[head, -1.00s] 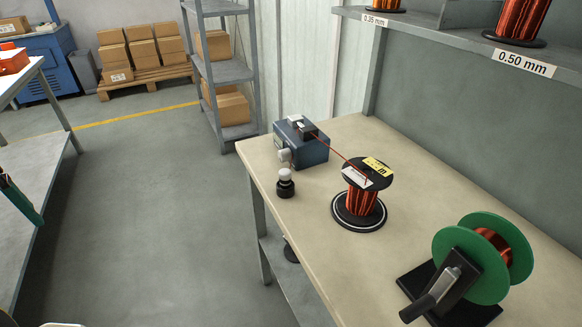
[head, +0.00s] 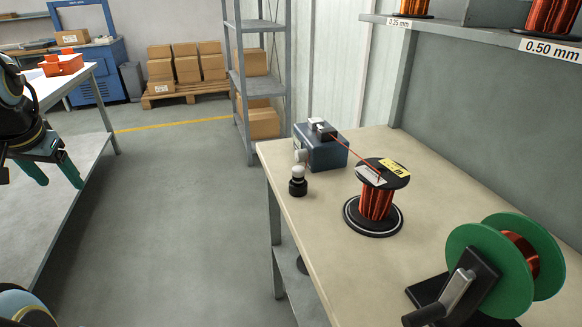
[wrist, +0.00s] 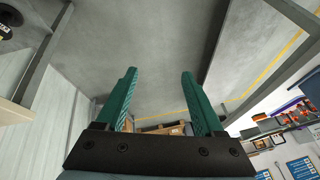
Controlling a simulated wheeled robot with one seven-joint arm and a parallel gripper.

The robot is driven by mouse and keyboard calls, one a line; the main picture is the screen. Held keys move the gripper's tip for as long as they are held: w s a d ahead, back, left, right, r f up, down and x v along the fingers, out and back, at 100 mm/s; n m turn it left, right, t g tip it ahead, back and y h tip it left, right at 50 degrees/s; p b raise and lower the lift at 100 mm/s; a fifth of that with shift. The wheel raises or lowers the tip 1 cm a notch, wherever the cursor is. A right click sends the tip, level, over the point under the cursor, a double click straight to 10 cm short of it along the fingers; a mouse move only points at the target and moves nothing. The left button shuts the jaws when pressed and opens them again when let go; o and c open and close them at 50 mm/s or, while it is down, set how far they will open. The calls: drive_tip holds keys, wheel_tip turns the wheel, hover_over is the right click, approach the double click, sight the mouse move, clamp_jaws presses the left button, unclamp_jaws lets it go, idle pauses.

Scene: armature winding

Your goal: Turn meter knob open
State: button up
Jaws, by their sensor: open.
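The blue-grey meter box (head: 322,152) sits at the far left corner of the beige bench. A white knob (head: 301,157) shows on its left face; how far it is turned is too small to tell. A red wire runs from the box top to a spool of copper wire (head: 376,203). My gripper (head: 52,174) is at the left edge of the head view, green fingers pointing down, well apart from the meter. In the wrist view my gripper (wrist: 160,90) has its two green fingers spread with nothing between them.
A black jar with a white top (head: 298,182) stands just in front of the meter. A green-flanged winder (head: 497,268) with a crank is at the bench's near right. A grey worktable (head: 85,150) is at left. The floor between is clear.

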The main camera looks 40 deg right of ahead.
sight(296, 156)
drive_tip(key=w+d+m+t+h+b, duration=0.3)
drive_tip(key=w+d+m+h+b, duration=0.25)
drive_tip(key=d+m+b, duration=0.5)
drive_tip(key=w+d+m+t+h+b, duration=0.35)
drive_tip(key=w+d+m+b, duration=0.35)
drive_tip(key=d+m+b, duration=0.35)
drive_tip(key=s+d+f+m+g+h+b, duration=0.2)
drive_tip(key=s+d+m+g+h+b, duration=0.55)
drive_tip(key=d+m+b, duration=0.6)
drive_tip(key=s+d+f+m+g+b, duration=0.1)
drive_tip(key=s+f+m+g+b, duration=0.3)
drive_tip(key=s+m, duration=0.4)
drive_tip(key=s+f+m+g+b, duration=0.25)
drive_tip(key=s+m+g, duration=0.35)
drive_tip(key=m, duration=0.4)
drive_tip(key=b+x, duration=0.1)
drive_tip(key=x, duration=0.2)
drive_tip(key=b+x, duration=0.1)
drive_tip(key=x, duration=0.3)
drive_tip(key=r+x, duration=0.1)
drive_tip(key=x, duration=0.2)
drive_tip(key=shift+s+d+r+b, duration=0.1)
drive_tip(key=shift+s+d+b, duration=0.05)
drive_tip(key=shift+d+b, duration=0.2)
clamp_jaws()
